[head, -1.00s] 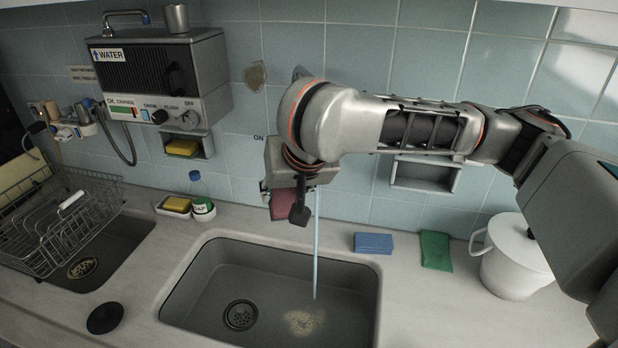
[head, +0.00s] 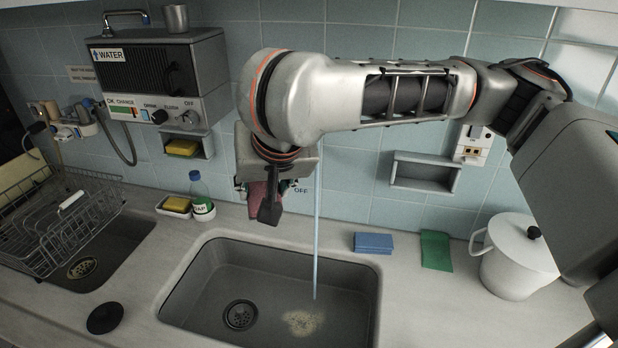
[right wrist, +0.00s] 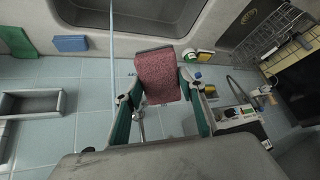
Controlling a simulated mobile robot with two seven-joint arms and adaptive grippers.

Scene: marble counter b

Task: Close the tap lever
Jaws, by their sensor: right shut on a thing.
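My right gripper (head: 265,190) hangs in front of the tiled wall, over the back left of the middle sink. It is shut on a red speckled sponge (right wrist: 160,75), which sits between its two green fingers in the right wrist view. The tap and its lever cannot be made out in the head view; my right arm covers that part of the wall. A thin water stream (head: 317,230) falls into the sink (head: 205,262), right of the gripper. A wall label "OFF" (head: 301,190) shows just right of the gripper. My left gripper is out of view.
A blue sponge (head: 373,243), a green sponge (head: 435,250) and a white lidded pot (head: 512,262) stand on the counter to the right. A bottle (head: 200,198) and a dish rack (head: 60,225) are left. A water heater (head: 160,75) hangs upper left.

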